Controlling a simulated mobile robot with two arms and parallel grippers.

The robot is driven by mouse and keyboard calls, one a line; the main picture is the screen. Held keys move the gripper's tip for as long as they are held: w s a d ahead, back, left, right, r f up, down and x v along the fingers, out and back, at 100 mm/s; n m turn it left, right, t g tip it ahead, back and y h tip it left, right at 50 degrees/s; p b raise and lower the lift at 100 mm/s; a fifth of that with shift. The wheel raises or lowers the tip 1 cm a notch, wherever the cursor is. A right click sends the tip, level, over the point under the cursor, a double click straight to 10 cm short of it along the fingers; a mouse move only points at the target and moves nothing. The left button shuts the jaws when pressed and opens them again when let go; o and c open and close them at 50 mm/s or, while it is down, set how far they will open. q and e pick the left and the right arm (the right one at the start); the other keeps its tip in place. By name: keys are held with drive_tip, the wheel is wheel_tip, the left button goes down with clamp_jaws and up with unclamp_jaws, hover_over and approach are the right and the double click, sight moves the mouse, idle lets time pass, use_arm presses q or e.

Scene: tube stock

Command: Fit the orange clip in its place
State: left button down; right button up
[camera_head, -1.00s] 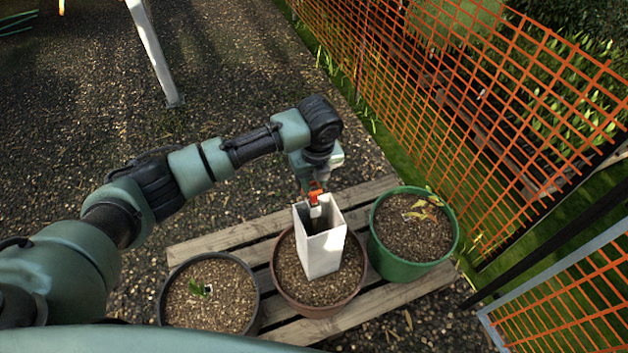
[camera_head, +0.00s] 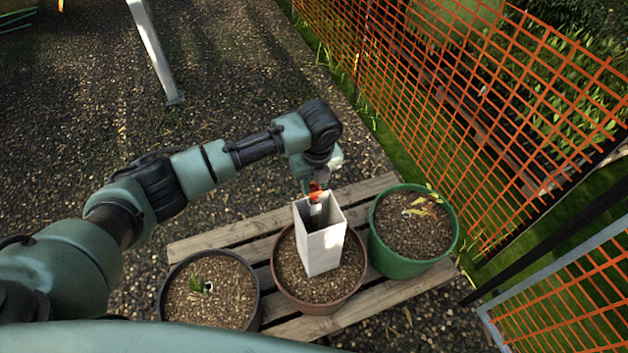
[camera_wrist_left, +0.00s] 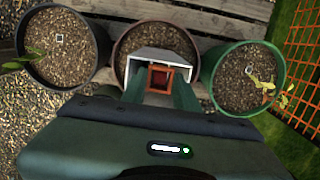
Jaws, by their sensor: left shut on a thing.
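The orange clip (camera_wrist_left: 159,77) is a small square frame with a dark red middle in the left wrist view. It also shows as an orange patch in the head view (camera_head: 315,188). My left gripper (camera_head: 316,194) is shut on it, at the rear edge of the white square tube's open top. The tube (camera_head: 322,250) stands upright in the brown pot (camera_head: 283,284); its rim (camera_wrist_left: 180,55) surrounds the clip in the wrist view. A pale narrow piece shows below the clip at the tube mouth. Whether the clip touches the tube, I cannot tell. My right gripper is not in view.
A black pot (camera_head: 165,300) stands left of the brown pot and a green pot (camera_head: 405,266) right of it, both with small plants. All stand on a slatted wooden pallet (camera_head: 225,238). An orange mesh fence (camera_head: 470,110) runs along the right. Gravel at the left is open.

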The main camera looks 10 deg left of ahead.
sight(314, 190)
use_arm(q)
drive_tip(key=shift+f, duration=0.15)
drive_tip(key=shift+f+b, duration=0.65)
drive_tip(key=shift+f, duration=0.75)
drive_tip(key=shift+f, duration=0.1)
drive_tip(key=shift+f, duration=0.5)
drive_tip(key=c, duration=1)
unclamp_jaws()
